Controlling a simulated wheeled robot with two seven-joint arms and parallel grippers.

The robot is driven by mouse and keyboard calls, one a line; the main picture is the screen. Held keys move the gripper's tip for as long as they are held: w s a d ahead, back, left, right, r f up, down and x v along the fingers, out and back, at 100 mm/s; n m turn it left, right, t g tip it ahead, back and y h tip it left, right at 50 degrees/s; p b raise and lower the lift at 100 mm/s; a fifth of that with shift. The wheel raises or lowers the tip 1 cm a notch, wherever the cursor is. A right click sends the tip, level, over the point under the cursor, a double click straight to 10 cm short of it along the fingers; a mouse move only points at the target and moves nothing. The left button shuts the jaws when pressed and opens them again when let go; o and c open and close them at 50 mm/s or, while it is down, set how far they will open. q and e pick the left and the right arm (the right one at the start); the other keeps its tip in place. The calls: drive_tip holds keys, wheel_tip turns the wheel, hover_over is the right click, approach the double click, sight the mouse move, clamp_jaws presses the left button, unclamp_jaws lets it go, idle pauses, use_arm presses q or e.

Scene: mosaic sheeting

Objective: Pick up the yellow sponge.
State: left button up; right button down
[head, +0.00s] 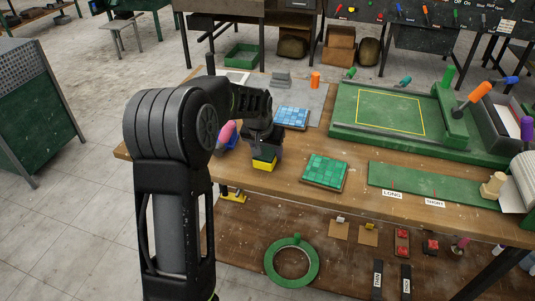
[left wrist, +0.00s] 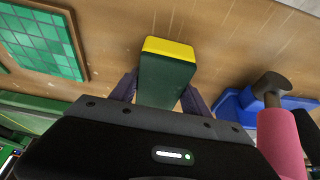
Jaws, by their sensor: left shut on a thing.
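The yellow sponge (head: 264,164) has a yellow layer and a dark green layer. It is at the left part of the wooden table, below my left gripper (head: 265,148) in the head view. In the left wrist view the sponge (left wrist: 167,75) sits between the two dark fingers of my left gripper (left wrist: 160,93), which are shut on its sides. Its near end is hidden by the gripper body. I cannot tell whether it touches the table. My right gripper is not in view.
A green tile panel (head: 325,171) lies right of the sponge, a blue tile panel (head: 291,118) behind it. A pink-handled tool (left wrist: 281,135) and a blue holder (left wrist: 232,106) are close by. A green-framed board (head: 375,108) and green strip (head: 460,187) lie further right.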

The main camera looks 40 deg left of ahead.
use_arm(q)
drive_tip(key=c, duration=0.5)
wheel_tip(320, 180, up, 11)
drive_tip(key=shift+f+b, duration=0.2)
drive_tip(key=shift+b, duration=0.1)
idle(0.5)
drive_tip(key=o, duration=0.8)
drive_tip(key=c, duration=0.6)
